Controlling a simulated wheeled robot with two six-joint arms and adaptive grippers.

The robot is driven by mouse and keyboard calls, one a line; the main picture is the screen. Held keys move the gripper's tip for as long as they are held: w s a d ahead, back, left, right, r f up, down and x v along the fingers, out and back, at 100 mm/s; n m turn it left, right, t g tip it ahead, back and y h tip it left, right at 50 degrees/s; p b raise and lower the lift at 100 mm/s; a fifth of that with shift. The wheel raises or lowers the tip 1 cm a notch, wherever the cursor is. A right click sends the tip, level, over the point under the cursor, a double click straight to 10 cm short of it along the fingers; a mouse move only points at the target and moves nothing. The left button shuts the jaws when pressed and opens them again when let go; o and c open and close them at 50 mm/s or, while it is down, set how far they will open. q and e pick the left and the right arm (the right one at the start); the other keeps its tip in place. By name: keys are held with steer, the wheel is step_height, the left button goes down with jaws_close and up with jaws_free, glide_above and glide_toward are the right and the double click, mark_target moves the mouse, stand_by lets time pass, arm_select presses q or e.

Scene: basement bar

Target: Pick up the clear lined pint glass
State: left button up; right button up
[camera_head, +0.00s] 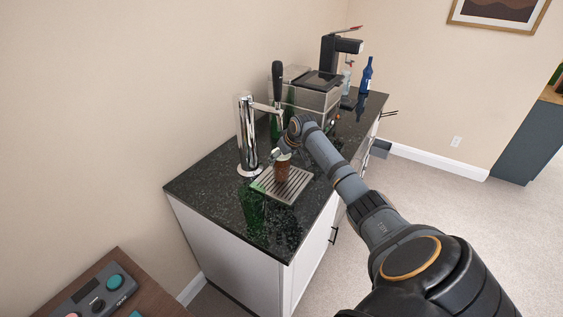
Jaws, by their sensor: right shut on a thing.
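A pint glass (282,170) stands upright at the drip tray (294,190) on the dark counter, under the beer tap (248,140). It looks brown to amber, and any lines on it are too small to make out. My right gripper (283,153) reaches in from the right and is shut on the glass near its upper part. The gripper and wrist hide the rim. Whether the glass base touches the tray cannot be told for sure. My left gripper is not in view.
The tap's black handle (278,80) rises just behind my right gripper. A steel machine (312,95) and a blue bottle (366,75) stand farther back on the counter. Dark green glass shows near the tap and the counter's front. The wall is close on the left.

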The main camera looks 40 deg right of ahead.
mark_target(288, 168)
steer(key=shift+r, duration=0.15)
steer(key=s, duration=0.2)
steer(key=s+b, duration=0.1)
steer(key=s, duration=0.1)
steer(key=s+r+b, duration=0.1)
steer(key=s, duration=0.1)
steer(key=shift+s+a, duration=0.2)
steer(key=s+a+p, duration=0.1)
steer(key=s+p, duration=1)
steer(key=p, duration=0.3)
steer(key=shift+a+r+p, duration=0.15)
steer(key=shift+a+p, duration=0.1)
steer(key=shift+p, duration=0.05)
steer(key=shift+s, duration=0.25)
stand_by(0.4)
